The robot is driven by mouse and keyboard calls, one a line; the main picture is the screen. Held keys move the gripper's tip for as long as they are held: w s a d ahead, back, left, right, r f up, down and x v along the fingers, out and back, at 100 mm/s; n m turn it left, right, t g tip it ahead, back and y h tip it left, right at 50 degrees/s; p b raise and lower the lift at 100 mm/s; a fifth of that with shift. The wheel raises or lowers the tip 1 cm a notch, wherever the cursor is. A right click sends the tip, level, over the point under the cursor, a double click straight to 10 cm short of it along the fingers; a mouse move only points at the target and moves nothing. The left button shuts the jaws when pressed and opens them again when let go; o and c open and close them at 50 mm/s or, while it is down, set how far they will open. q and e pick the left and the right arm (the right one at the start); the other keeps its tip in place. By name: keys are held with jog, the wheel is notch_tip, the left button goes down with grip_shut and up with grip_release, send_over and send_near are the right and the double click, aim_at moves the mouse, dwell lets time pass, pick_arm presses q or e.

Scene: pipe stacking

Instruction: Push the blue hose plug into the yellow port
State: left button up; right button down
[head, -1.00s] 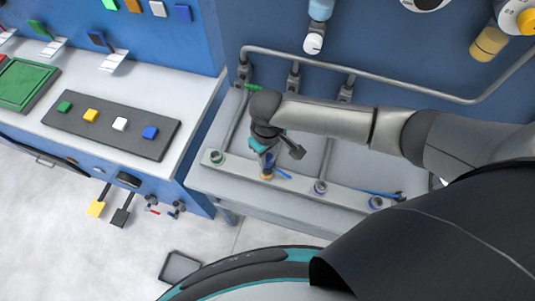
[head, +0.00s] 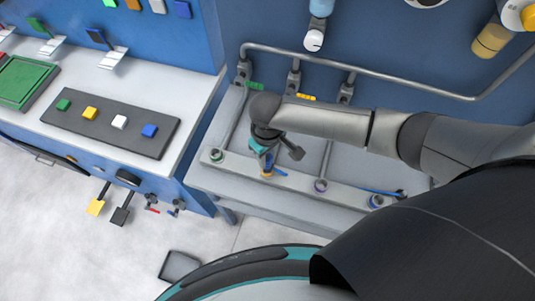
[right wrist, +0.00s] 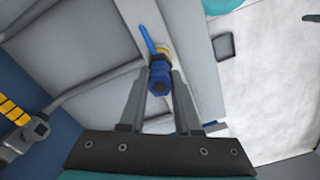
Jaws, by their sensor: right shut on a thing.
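The blue hose plug (right wrist: 160,76) is between the fingers of my right gripper (right wrist: 162,84) in the right wrist view. The yellow port (right wrist: 164,48) shows as a ring right at the plug's far end; how deep the plug sits in it I cannot tell. In the head view the right gripper (head: 268,160) points down at the front rail, with the yellow port (head: 266,174) just under it. The plug is mostly hidden there by the gripper. A thin blue bar (head: 281,173) sticks out beside the port. My left gripper is not in view.
A green-ringed port (head: 216,155) is left on the rail; a purple-ringed (head: 320,185) and a blue-ringed port (head: 376,201) are right. A grey pipe (head: 400,86) runs along the back. A bench with a button panel (head: 110,125) stands at left.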

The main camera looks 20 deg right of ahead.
jog(key=shift+f, duration=0.15)
jog(key=c, duration=0.5)
grip_release()
notch_tip(320, 180, up, 15)
jog(key=shift+r+p, duration=0.2)
jog(key=shift+p, duration=0.8)
jog(key=shift+s, duration=0.1)
